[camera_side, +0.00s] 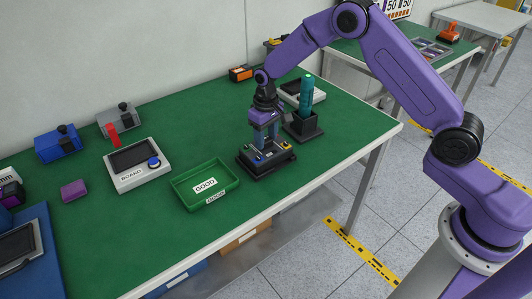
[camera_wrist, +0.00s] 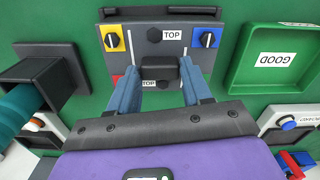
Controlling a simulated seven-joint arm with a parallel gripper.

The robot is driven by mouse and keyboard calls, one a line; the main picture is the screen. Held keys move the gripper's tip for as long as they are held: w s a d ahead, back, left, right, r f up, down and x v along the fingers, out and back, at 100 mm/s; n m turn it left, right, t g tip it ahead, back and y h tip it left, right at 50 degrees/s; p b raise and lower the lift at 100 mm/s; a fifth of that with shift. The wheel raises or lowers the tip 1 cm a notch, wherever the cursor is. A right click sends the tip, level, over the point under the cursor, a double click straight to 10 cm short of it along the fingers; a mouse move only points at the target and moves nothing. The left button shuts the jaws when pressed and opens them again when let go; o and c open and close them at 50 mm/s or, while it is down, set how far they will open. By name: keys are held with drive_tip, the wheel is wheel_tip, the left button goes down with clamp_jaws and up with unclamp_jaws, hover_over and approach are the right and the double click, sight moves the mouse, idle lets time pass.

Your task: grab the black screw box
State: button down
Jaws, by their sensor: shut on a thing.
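A small black box (camera_wrist: 158,70), which fits the black screw box, sits between my gripper's two blue fingers in the wrist view. My gripper (camera_wrist: 158,78) is shut on it, one finger on each side. In the side view my gripper (camera_side: 265,141) points straight down over this fixture (camera_side: 267,170), near the table's front edge. The held box is hard to make out there. I cannot tell whether it still touches the fixture.
A green "GOOD" tray (camera_side: 187,203) lies left of the fixture. A black square holder (camera_side: 303,133) with a teal cylinder (camera_side: 306,94) stands close on the right. A "BOARD" unit (camera_side: 127,180) is farther left. The green table (camera_side: 195,130) behind the tray is clear.

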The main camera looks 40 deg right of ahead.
sight(266, 140)
drive_tip(key=shift+r, duration=1.5)
